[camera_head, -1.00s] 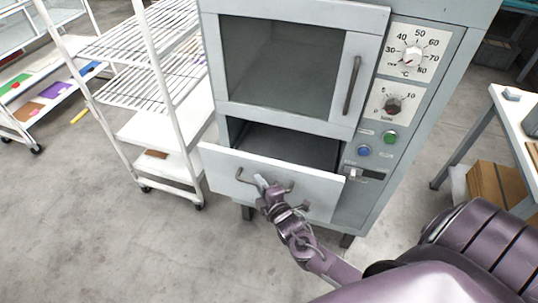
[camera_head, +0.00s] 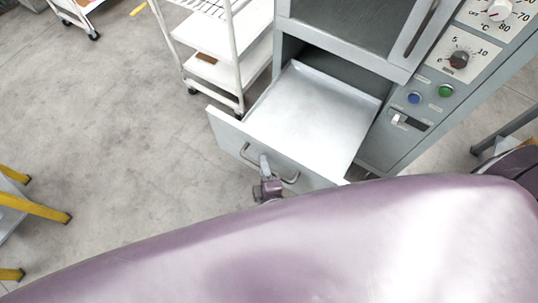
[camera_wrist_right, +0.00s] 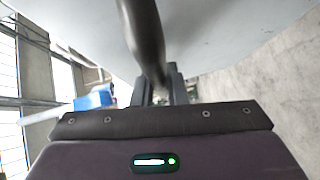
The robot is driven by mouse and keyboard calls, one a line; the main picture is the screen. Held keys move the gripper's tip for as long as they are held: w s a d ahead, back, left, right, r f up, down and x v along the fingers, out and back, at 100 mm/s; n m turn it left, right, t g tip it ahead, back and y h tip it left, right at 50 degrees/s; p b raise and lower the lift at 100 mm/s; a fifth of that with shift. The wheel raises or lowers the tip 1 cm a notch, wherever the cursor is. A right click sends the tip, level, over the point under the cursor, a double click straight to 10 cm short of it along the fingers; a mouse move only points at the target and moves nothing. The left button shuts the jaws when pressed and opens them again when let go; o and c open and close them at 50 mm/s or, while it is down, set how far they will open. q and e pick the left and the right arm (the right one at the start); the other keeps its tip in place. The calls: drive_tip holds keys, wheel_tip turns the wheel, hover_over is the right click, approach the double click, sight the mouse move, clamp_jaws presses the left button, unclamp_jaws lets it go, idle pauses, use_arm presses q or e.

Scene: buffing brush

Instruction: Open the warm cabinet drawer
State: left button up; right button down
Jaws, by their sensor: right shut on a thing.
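The warm cabinet (camera_head: 400,140) is grey, with dials and buttons on its right panel. Its lower drawer (camera_head: 310,115) is pulled well out, and its flat metal floor shows empty. My right gripper (camera_head: 266,170) is at the bar handle (camera_head: 290,178) on the drawer front. In the right wrist view the dark handle bar (camera_wrist_right: 147,40) runs down between the fingers (camera_wrist_right: 160,85), which are shut on it. My purple arm covers the lower part of the head view and hides the drawer front's right end. My left gripper is not in view.
A white wire-shelf trolley (camera_head: 225,72) stands close to the left of the cabinet. Yellow legs of a stand (camera_head: 35,207) show at the left edge. The grey floor (camera_head: 110,130) between them is clear.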

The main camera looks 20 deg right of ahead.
idle(0.3)
drive_tip(key=c, duration=1.5)
unclamp_jaws()
drive_tip(key=shift+o, duration=0.2)
drive_tip(key=shift+s, duration=0.1)
drive_tip(key=s+r+b, duration=0.1)
drive_tip(key=s, duration=0.6)
drive_tip(key=shift+s+a, duration=0.3)
